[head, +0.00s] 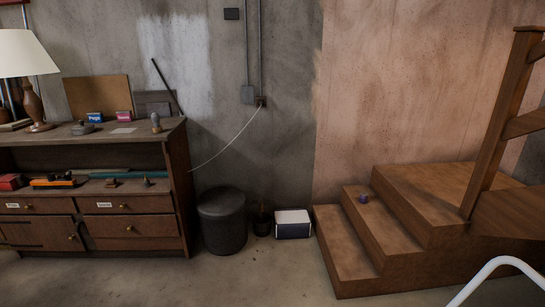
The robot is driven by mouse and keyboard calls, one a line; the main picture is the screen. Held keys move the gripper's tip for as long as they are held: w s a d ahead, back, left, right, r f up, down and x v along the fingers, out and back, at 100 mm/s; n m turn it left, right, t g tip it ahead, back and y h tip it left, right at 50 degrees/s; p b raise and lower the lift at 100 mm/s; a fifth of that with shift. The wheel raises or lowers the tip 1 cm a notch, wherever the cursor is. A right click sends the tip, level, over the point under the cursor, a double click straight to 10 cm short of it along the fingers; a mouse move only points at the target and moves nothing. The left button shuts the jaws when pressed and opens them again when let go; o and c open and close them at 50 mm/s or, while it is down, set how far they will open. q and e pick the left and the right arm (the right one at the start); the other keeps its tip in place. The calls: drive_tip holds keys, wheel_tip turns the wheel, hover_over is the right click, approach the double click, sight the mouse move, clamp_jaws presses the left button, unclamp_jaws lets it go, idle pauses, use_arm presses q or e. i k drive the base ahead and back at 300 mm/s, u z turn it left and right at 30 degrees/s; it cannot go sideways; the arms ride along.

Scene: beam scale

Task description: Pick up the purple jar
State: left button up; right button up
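A small purple, rounded object, which looks like the purple jar (363,199), rests on a tread of the wooden stairs (345,244) at the right of the head view. It is small in the picture, so its lid and details cannot be made out. Nothing is touching it. Neither of my grippers shows in the head view.
A wooden cabinet (130,205) with tools and a lamp (20,55) stands at the left. A dark round stool (222,222), a small pot (262,222) and a white-topped box (293,223) stand by the wall. A white curved tube (490,268) is at lower right. The floor in front is clear.

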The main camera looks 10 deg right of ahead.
sight(363, 199)
drive_tip(key=i, duration=1.2)
drive_tip(key=z, duration=1.7)
drive_tip(key=i, duration=0.85)
drive_tip(key=u, duration=0.6)
